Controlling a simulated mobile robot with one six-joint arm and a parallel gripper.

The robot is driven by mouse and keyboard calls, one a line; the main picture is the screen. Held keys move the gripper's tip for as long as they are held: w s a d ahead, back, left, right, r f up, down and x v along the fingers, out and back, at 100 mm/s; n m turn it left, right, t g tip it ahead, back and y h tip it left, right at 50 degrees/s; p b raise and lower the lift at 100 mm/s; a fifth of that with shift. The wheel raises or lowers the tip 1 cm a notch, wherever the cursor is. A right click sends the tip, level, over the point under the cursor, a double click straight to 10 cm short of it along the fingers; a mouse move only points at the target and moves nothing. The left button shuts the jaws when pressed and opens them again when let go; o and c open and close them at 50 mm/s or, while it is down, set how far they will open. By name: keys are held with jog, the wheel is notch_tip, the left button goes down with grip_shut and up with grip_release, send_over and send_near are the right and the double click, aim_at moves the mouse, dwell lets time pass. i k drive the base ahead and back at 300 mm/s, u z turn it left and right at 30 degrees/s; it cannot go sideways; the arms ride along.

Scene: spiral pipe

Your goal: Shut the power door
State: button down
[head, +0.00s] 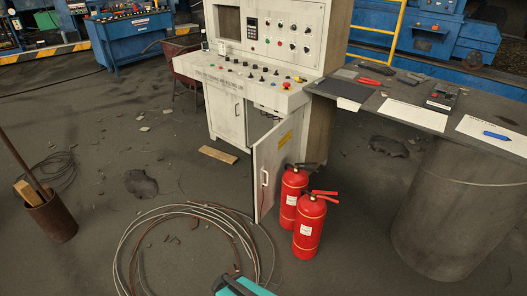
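The power door (274,165) is a grey-white cabinet door with a yellow label and a pale vertical handle (264,178). It stands wide open, swung out toward me from the right front of the control console (258,90). The opening behind it is dark and mostly hidden by the door. The console's left door (226,118) looks closed.
Two red fire extinguishers (309,227) (290,186) stand just right of the door. Coiled hoses (150,213) lie on the floor in front, reaching near the door's bottom. A wooden block (218,155) lies left. A dark table (420,113) stands right.

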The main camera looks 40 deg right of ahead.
aim_at(281, 146)
jog(key=z, duration=0.1)
jog(key=i, duration=1)
jog(key=u, duration=0.1)
